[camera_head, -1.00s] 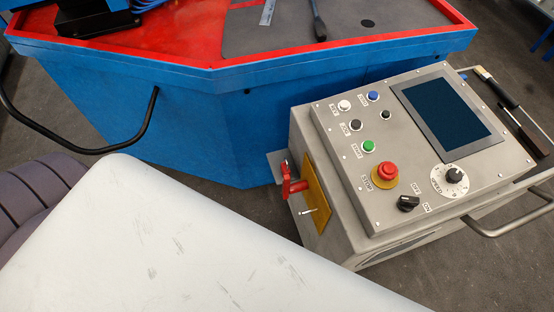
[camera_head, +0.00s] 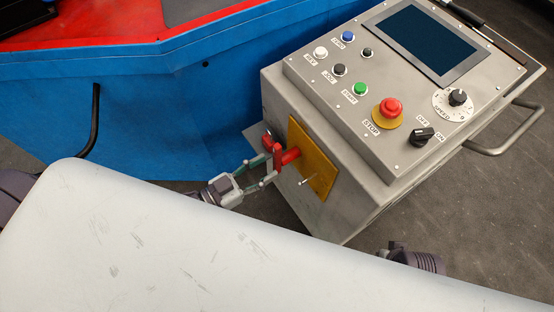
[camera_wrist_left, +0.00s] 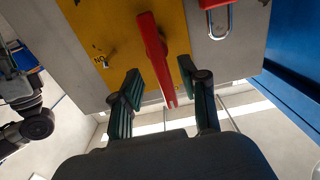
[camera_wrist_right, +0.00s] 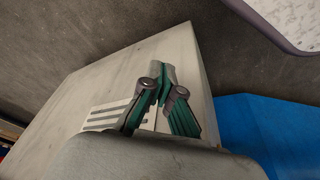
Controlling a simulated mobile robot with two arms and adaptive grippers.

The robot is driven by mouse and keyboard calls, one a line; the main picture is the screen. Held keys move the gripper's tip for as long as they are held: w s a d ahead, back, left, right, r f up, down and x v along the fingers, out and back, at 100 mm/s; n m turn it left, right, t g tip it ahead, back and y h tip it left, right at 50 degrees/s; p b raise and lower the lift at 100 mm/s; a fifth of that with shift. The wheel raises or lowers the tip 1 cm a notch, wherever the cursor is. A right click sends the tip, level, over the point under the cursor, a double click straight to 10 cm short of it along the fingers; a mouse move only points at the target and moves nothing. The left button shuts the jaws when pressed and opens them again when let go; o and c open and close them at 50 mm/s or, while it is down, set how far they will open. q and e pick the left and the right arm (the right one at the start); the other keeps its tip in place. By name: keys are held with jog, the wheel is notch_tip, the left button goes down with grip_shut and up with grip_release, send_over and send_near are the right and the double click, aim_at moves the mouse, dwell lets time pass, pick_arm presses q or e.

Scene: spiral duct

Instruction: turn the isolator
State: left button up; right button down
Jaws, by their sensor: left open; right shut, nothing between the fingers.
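The isolator's red handle (camera_head: 289,157) sits on a yellow plate (camera_head: 318,175) on the left side of the grey control box. In the left wrist view the handle (camera_wrist_left: 152,45) reaches down between the green-padded fingers of my left gripper (camera_wrist_left: 163,82). That gripper is open, one finger on each side of the handle's end; contact cannot be told. In the head view my left gripper (camera_head: 262,173) is just left of the handle. My right gripper (camera_wrist_right: 162,92) is shut and empty in the right wrist view, before a grey vented panel; the head view hides its fingers.
A red padlock (camera_wrist_left: 217,20) hangs beside the yellow plate. The control box top has a red stop button (camera_head: 390,107), a black switch (camera_head: 423,135) and a screen (camera_head: 425,40). A blue machine (camera_head: 160,100) stands behind. A rail (camera_head: 500,150) sticks out on the right.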

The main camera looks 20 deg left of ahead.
aim_at(274, 163)
pick_arm(q)
jog(key=shift+x, duration=2.25)
pick_arm(e)
jog(key=shift+v, duration=1)
pick_arm(q)
jog(key=shift+c, duration=0.2)
pick_arm(e)
jog(key=shift+w, duration=0.15)
